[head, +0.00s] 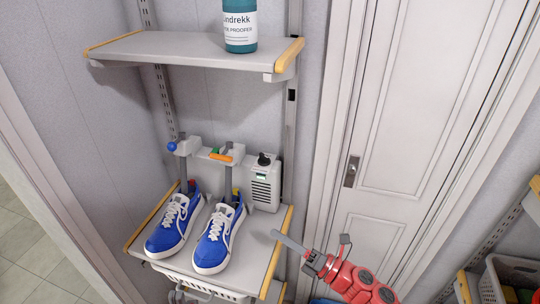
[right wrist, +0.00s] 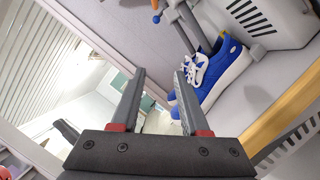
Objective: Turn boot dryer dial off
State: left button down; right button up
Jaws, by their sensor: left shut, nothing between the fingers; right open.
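The boot dryer (head: 262,192) is a light grey vented box at the back right of the lower shelf, with a small green display. Its black dial (head: 264,159) sits on top; its exact setting is too small to tell. A grey bar with upright tubes runs left from it, with a blue shoe on each of two tubes. My right gripper (head: 310,236) is open and empty, in front and right of the dryer, apart from it and below the dial. The right wrist view shows its spread fingers (right wrist: 160,75) with nothing between. I cannot make out my left gripper.
The blue shoes (head: 174,224) (head: 219,238) fill the front left of the lower shelf (head: 262,250). An upper shelf (head: 165,47) carries a teal bottle (head: 240,27). A white door (head: 400,130) stands to the right. A basket (head: 515,272) is at the lower right.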

jog(key=w+d+r+n+t+h, duration=0.1)
jog(key=w+d+r+n+h, duration=0.2)
jog(key=w, duration=0.4)
jog(key=n+t+h+p, duration=0.1)
jog(key=n+t+h, duration=0.15)
jog(key=n, duration=0.25)
send_near(268, 159)
jog(key=shift+m+h, duration=0.3)
jog(key=shift+h, duration=0.15)
jog(key=p+x, duration=0.4)
jog(key=x, duration=0.5)
jog(key=shift+w+a+r, duration=0.1)
jog(key=shift+a+r, duration=0.05)
jog(key=shift+a, duration=0.15)
jog(key=shift+w+a+p, duration=0.3)
jog(key=shift+w+p, duration=0.05)
jog(key=shift+w, duration=0.3)
jog(key=shift+w+a, duration=0.3)
jog(key=shift+a, duration=0.15)
grip_shut()
